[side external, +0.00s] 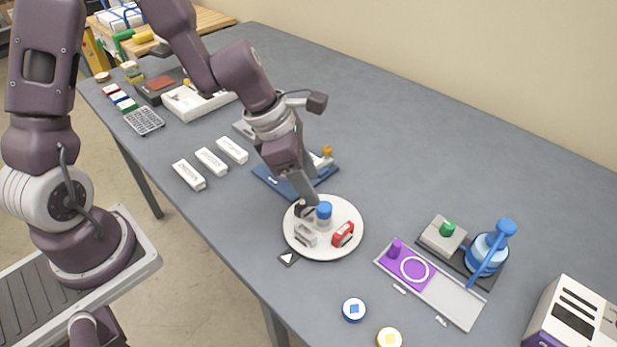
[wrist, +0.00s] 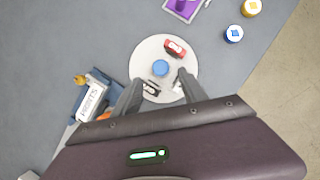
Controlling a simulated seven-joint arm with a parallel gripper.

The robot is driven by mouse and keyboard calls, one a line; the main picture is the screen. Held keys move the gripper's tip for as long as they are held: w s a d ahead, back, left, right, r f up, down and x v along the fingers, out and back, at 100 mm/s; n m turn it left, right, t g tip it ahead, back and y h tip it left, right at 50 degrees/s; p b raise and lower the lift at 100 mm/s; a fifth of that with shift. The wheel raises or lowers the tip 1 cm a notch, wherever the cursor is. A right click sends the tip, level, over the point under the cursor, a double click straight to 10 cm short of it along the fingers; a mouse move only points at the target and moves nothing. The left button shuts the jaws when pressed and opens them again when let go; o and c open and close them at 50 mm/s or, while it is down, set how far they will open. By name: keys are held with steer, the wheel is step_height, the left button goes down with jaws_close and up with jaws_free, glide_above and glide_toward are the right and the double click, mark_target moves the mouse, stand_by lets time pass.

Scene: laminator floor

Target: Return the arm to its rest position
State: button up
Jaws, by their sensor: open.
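A red item (side external: 343,234) and a grey item (side external: 305,236) are on the plate too. A dark item (wrist: 151,88) lies near the left finger in the wrist view. Whether a finger touches anything is unclear.
A blue-based fixture (side external: 268,180) is close behind my gripper. White blocks (side external: 211,161) lie to its left. A purple tray (side external: 430,285) and a blue-handled device (side external: 487,255) stand to the right. The back of the grey table (side external: 400,150) is clear.

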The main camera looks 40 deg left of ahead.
steer(key=shift+s+a+r, duration=0.1)
steer(key=shift+r, duration=0.25)
steer(key=s+r+m+t, duration=0.1)
steer(key=s+r+m, duration=0.4)
steer(key=r+m, duration=0.65)
steer(key=s+a+r+m+y, duration=0.1)
steer(key=s+a+r+m, duration=0.1)
steer(key=s+a+m, duration=0.2)
steer(key=s+a+r+m+t+y, duration=0.1)
steer(key=s+a+r+m+y, duration=0.1)
steer(key=s+m, duration=0.8)
steer(key=shift+a+r+m, duration=0.55)
steer(key=shift+a+m, duration=0.2)
steer(key=shift+a, duration=0.25)
